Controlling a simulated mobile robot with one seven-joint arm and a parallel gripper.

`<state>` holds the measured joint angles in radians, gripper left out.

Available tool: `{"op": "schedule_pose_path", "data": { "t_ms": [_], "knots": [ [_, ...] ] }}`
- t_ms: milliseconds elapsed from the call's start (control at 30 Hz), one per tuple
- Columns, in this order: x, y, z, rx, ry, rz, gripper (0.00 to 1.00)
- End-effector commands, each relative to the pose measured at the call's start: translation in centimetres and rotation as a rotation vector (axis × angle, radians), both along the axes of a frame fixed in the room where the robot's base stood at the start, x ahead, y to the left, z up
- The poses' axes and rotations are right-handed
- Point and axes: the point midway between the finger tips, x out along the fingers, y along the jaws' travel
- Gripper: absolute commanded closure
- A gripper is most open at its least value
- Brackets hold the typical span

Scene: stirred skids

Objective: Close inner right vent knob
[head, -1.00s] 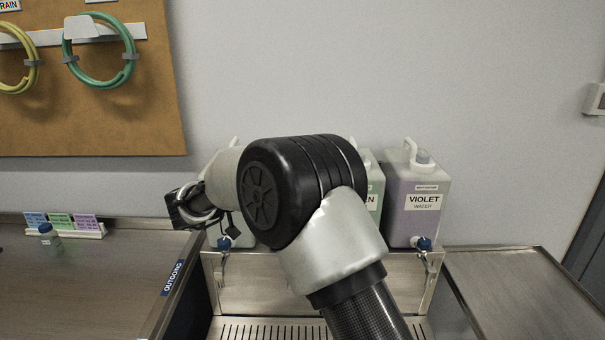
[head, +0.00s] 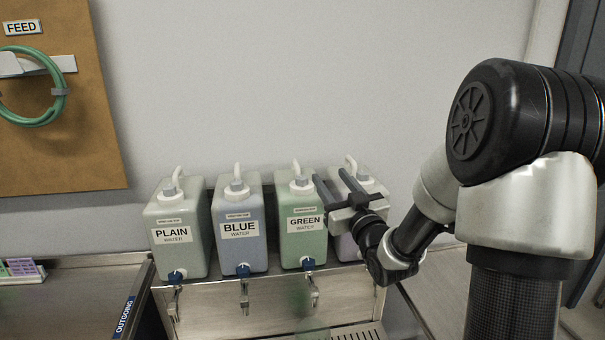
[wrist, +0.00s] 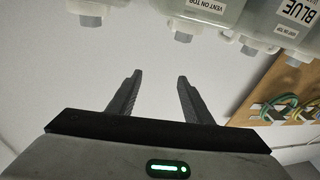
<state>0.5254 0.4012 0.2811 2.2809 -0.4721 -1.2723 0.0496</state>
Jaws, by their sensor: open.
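The green water container (head: 304,240) stands third from the left in the row. Its grey vent knob (head: 301,181) sits on top near the white handle; I cannot tell its turn. My gripper (head: 329,178) is open and empty, just right of that knob in the head view, in front of the violet container (head: 366,187), which it partly hides. In the wrist view the containers appear upside down along the top. There, what looks like the green container's knob (wrist: 183,37) lies above and right of the gap between my fingertips (wrist: 160,75), apart from them.
The plain (head: 178,255) and blue (head: 238,250) containers stand to the left, each with a top knob and a front tap. All stand on a metal stand (head: 205,310). The wall space above is clear.

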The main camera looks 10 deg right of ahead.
Motion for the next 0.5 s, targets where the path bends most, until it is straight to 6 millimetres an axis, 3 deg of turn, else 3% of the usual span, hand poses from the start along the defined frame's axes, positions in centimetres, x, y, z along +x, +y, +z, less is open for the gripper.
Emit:
{"op": "schedule_pose_path", "data": {
  "t_ms": [100, 233, 367, 500],
  "knots": [
    [-3.6, -0.4, -2.5, 0.011, 0.117, 0.082, 0.54],
    [-5.3, -0.1, -4.0, 0.019, 0.177, 0.127, 0.54],
    [-4.7, 0.4, -4.2, 0.021, 0.187, 0.139, 0.54],
    [-2.5, 1.2, -4.1, 0.021, 0.185, 0.141, 0.54]
  ]
}}
